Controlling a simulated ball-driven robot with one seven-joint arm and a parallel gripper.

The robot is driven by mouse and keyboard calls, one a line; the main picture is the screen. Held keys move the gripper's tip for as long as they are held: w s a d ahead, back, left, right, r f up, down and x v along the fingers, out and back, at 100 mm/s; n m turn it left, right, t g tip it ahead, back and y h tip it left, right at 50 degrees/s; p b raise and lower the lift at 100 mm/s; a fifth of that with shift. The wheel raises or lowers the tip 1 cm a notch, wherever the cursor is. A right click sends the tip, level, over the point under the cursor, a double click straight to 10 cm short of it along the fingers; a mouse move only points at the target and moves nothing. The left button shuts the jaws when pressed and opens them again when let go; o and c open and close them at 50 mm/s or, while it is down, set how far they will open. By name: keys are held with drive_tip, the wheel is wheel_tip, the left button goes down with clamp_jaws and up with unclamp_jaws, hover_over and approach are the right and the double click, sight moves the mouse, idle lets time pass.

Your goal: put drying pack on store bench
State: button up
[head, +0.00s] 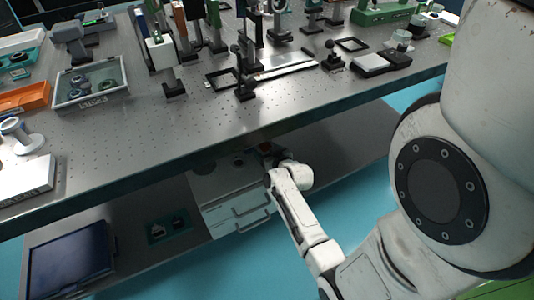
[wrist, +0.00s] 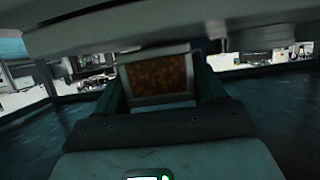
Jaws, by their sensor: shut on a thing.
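The drying pack (wrist: 160,77), a pale-framed pack with orange-brown beads in its window, is between the two fingers of my gripper (wrist: 161,88) in the wrist view. My gripper is shut on it. In the head view my arm reaches below the front edge of the optical table, beside a white drawer unit (head: 233,200). There the gripper is mostly hidden by my arm and the tabletop. Which surface is the store bench I cannot tell.
The perforated optical table (head: 190,125) overhangs my gripper. A lower shelf (head: 335,150) runs beneath it, with a dark flat panel (head: 70,262) at left. A clear-sided tray (head: 92,85), an orange bin (head: 22,98) and several optics mounts crowd the tabletop. Its front strip is mostly clear.

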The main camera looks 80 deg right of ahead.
drive_tip(key=shift+f, duration=0.2)
drive_tip(key=o, duration=1.1)
drive_tip(key=shift+o, duration=0.2)
drive_tip(key=shift+r, duration=0.1)
